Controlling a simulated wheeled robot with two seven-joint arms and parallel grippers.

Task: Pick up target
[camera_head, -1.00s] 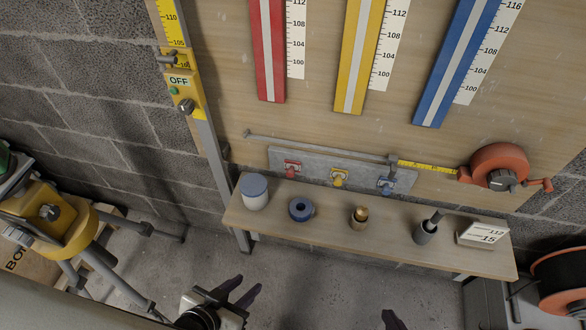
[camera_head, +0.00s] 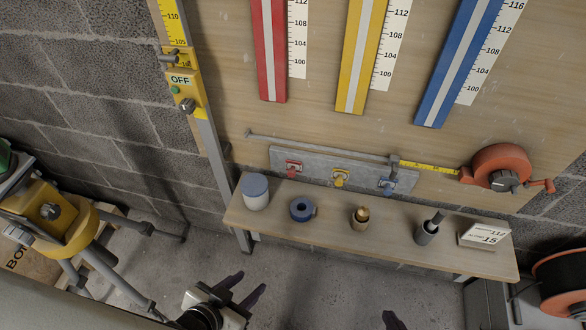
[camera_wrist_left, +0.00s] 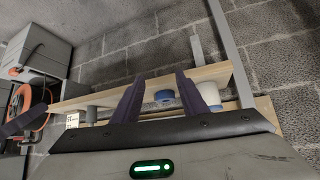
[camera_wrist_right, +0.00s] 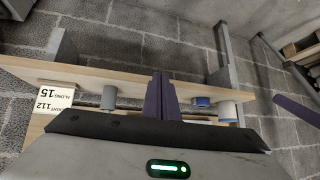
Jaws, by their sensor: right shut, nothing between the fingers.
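The task does not name which object is the target. On the wooden shelf (camera_head: 330,238) stand a white jar with a blue lid (camera_head: 255,192), a blue ring-shaped roll (camera_head: 302,209), a brass-coloured fitting in a tan holder (camera_head: 360,217) and a grey cup with a dark rod (camera_head: 429,228). My left gripper (camera_head: 242,286) is open and empty, in front of and below the shelf. In the left wrist view, the blue roll (camera_wrist_left: 164,97) shows beyond its spread fingers. My right gripper (camera_head: 393,320) barely shows at the bottom edge; in the right wrist view its fingers (camera_wrist_right: 162,92) are together and empty.
A card reading 112 and 15 (camera_head: 484,235) stands at the shelf's right end. An orange tape reel (camera_head: 497,166) hangs on the board. A yellow tripod device (camera_head: 55,215) stands left and a cable reel (camera_head: 563,283) right. The floor before the shelf looks clear.

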